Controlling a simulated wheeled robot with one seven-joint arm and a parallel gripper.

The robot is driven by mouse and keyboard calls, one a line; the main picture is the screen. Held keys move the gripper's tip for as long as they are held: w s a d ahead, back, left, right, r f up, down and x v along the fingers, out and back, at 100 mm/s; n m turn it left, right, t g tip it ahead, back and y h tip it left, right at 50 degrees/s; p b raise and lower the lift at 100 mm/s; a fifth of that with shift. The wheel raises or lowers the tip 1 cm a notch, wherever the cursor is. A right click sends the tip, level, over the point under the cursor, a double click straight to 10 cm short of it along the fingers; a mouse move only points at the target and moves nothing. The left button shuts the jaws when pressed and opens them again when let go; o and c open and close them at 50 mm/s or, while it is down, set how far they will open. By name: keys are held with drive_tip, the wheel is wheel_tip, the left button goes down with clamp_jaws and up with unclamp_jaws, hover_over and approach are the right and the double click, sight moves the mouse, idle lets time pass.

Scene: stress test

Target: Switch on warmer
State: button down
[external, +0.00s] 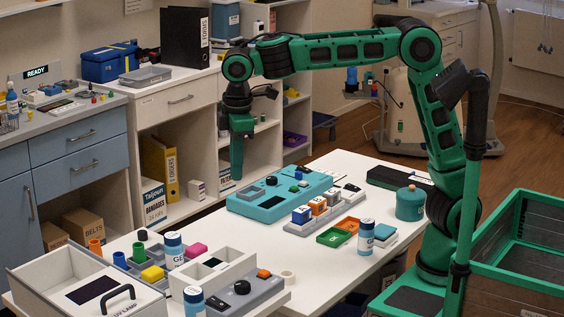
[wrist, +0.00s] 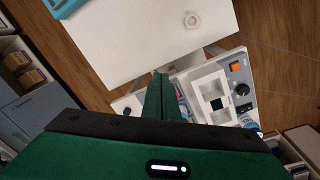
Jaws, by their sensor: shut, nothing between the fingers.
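No label reading warmer is legible. A grey panel (external: 243,296) at the table's front carries a black knob (external: 242,287) and an orange switch (external: 263,273). In the wrist view the orange switch (wrist: 235,67) and knob (wrist: 242,89) lie right of the fingers, beside a white box (wrist: 193,86). I cannot tell the switch's state. A teal unit (external: 262,205) with a dark knob (external: 271,181) lies farther back. My gripper (external: 236,178) is shut and empty, pointing down beside the teal unit's left end, apart from it; its fingertips also show in the wrist view (wrist: 160,75).
A white box with a black handle (external: 120,293) stands at the table's front left. The table's middle (external: 305,250) is mostly clear.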

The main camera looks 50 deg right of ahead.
drive_tip(key=s+a+n, duration=0.3)
drive_tip(key=s+a, duration=0.3)
drive_tip(key=a, duration=0.7)
drive_tip(key=n, duration=0.4)
hover_over(212, 299)
drive_tip(key=s, duration=0.3)
drive_tip(key=shift+w+f+t, duration=0.25)
drive_tip(key=shift+f+t, duration=0.05)
drive_tip(key=f, duration=0.4)
drive_tip(key=w+f, duration=0.1)
drive_tip(key=f, duration=0.4)
drive_tip(key=w+f, duration=0.1)
drive_tip(key=f, duration=0.4)
